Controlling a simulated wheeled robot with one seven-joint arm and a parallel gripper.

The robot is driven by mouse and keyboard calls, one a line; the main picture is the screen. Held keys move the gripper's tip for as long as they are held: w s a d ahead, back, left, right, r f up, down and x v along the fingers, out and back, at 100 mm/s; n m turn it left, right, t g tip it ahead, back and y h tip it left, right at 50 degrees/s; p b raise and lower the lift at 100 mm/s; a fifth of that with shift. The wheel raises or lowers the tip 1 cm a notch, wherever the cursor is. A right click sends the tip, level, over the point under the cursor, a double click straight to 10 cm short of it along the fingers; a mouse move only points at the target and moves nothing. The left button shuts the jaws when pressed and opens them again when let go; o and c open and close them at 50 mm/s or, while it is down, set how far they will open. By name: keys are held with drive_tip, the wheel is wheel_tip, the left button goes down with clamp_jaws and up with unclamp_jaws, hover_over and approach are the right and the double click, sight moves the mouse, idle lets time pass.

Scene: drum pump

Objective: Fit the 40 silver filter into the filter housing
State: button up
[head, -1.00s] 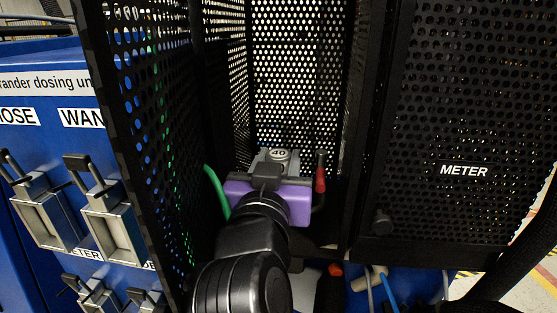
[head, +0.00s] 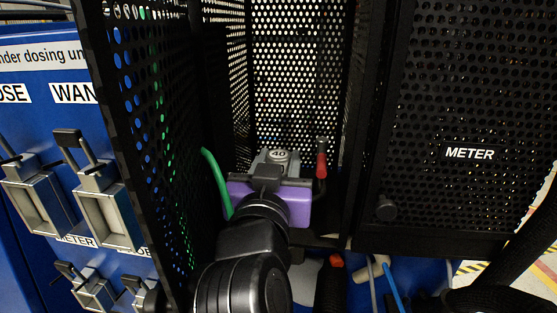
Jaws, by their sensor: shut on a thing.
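The silver filter marked 40 (head: 278,156) shows just beyond my gripper (head: 268,172), inside the open black mesh cabinet. My gripper has a purple body and dark jaws, and it is shut on the filter. Only the filter's top and its label show; its lower part is hidden behind my gripper. I cannot tell the filter housing apart here; my gripper and arm cover the area below the filter. A red-handled lever (head: 321,164) stands just right of the filter.
The mesh door (head: 150,120) stands close on the left, and a METER panel (head: 465,120) on the right. A green hose (head: 215,180) runs just left of my gripper. Cables hang below right.

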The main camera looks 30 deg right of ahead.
drive_tip(key=shift+f, duration=0.25)
drive_tip(key=o, duration=1.3)
drive_tip(key=shift+c, duration=0.2)
drive_tip(key=v, duration=0.9)
idle(0.5)
